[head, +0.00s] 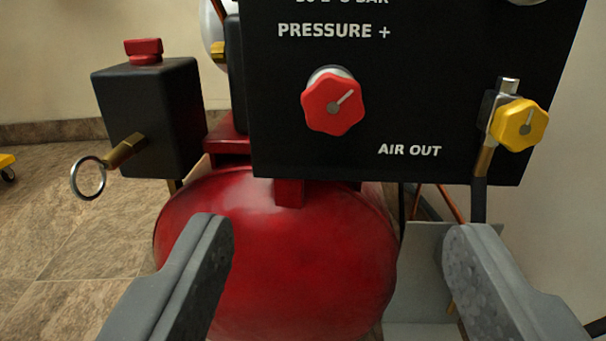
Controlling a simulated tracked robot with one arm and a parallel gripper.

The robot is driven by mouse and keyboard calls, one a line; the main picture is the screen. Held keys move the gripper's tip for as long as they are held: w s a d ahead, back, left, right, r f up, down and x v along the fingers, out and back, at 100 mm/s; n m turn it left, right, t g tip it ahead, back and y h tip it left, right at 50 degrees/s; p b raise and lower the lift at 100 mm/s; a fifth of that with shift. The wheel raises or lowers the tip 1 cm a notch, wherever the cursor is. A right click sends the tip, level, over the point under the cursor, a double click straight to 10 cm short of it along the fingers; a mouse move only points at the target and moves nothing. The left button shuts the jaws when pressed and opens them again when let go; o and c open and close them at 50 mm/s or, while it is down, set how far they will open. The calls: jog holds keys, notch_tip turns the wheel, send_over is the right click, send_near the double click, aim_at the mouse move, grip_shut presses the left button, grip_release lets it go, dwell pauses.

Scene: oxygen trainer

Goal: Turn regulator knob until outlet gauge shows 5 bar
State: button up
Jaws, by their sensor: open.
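The red regulator knob (332,104) is on the black panel (270,125) under the words "PRESSURE +". Its pale pointer line slants up to the right. My gripper (338,232) is open and empty, its two grey fingers wide apart in the lower part of the view. The fingers appear below the knob in the picture and do not touch it. The outlet gauge's dial cannot be read; only cut-off round parts show at the top edge of the view.
A yellow knob (520,125) on a valve is at the panel's right, by "AIR OUT". A red tank (290,260) is below the panel. A black box (150,115) with a red button and a ring pull (88,178) is at left.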

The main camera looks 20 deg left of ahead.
aim_at(326, 110)
jog(key=b+x, duration=0.3)
jog(key=x, duration=1)
jog(key=shift+w, duration=0.25)
jog(key=c, duration=1)
jog(key=shift+o, duration=0.4)
jog(key=shift+s+a, duration=0.1)
jog(key=shift+a, duration=0.55)
jog(key=shift+d, duration=0.25)
jog(key=shift+c, duration=0.2)
jog(key=shift+d, duration=0.15)
